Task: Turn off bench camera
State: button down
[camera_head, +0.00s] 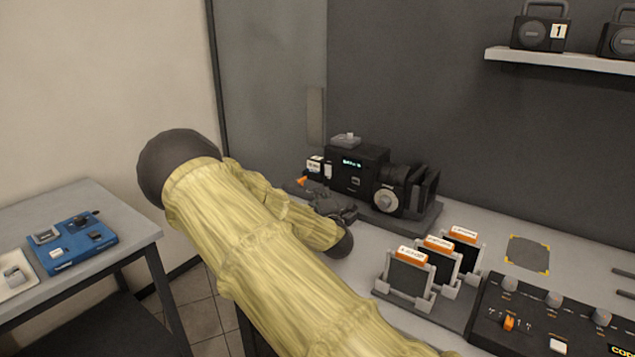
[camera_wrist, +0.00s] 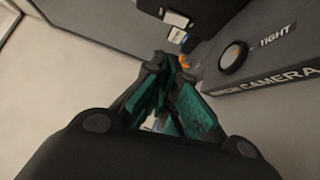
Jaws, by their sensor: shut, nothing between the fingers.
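The bench camera (camera_head: 357,172) is a black body with a lit teal display. It has a round pale dial and a bellows-like lens on its right, and it stands on a dark base on the bench. Whether the fingertips touch the orange part I cannot tell.
Several dark plates with orange labels stand in a rack (camera_head: 418,299) right of my arm. A control panel (camera_head: 548,318) with knobs lies at the right front. A side table (camera_head: 120,225) with a blue device (camera_head: 75,245) is at left. A wall shelf (camera_head: 560,60) is at upper right.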

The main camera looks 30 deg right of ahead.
aim_at(328, 171)
jog(key=shift+w+f, duration=0.25)
jog(key=shift+f, duration=0.05)
jog(key=shift+s+r, duration=0.1)
jog(key=p+x, duration=0.2)
jog(key=x, duration=0.8)
jog(key=shift+d+p, duration=0.1)
jog(key=shift+p, duration=0.3)
jog(key=d, duration=0.1)
jog(key=w+d+p, duration=0.1)
jog(key=d, duration=0.1)
jog(key=shift+w+r, duration=0.1)
jog(key=shift+r, duration=0.1)
jog(key=shift+w+d, duration=0.2)
jog(key=shift+d, duration=0.05)
